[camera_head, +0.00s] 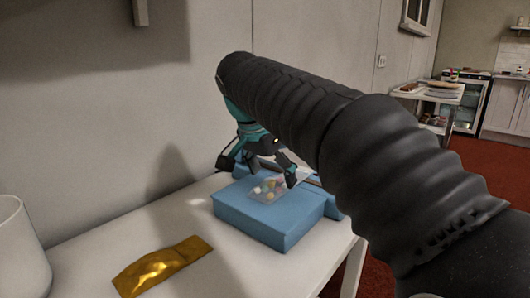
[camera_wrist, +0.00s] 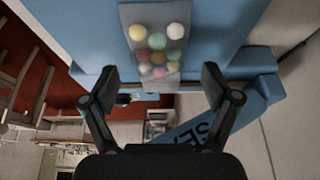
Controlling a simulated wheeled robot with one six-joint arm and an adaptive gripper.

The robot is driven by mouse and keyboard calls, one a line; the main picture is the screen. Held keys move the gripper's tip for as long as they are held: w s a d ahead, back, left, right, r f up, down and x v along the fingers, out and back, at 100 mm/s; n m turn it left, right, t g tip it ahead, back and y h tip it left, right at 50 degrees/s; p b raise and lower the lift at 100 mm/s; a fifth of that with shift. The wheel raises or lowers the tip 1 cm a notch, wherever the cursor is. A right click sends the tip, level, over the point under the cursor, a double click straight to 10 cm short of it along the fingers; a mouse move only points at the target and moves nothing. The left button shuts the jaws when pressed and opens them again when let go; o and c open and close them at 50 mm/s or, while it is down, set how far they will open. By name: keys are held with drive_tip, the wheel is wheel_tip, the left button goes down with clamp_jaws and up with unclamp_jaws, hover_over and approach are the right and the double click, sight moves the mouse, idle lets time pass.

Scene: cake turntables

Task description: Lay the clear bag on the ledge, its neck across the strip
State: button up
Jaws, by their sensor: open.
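The clear bag (camera_head: 268,189), holding several coloured balls, lies on the flat top of the blue ledge (camera_head: 275,225). In the wrist view the bag (camera_wrist: 153,40) points its narrow end down, between my open fingers and near the ledge's lower edge. The ledge (camera_wrist: 225,25) also shows there. My gripper (camera_head: 258,172) is just above the bag's back end, its fingers spread. In the wrist view my gripper (camera_wrist: 160,84) has nothing clamped between the fingertips.
A blue bar with dark lettering (camera_wrist: 195,133) lies beyond the ledge. A gold packet (camera_head: 163,265) lies on the white table (camera_head: 80,262) at the front left. A white cylinder (camera_head: 20,245) stands at the left edge. The wall is close behind the table.

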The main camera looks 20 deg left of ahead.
drive_tip(key=v, duration=1)
drive_tip(key=shift+r, duration=0.3)
drive_tip(key=shift+s, duration=0.1)
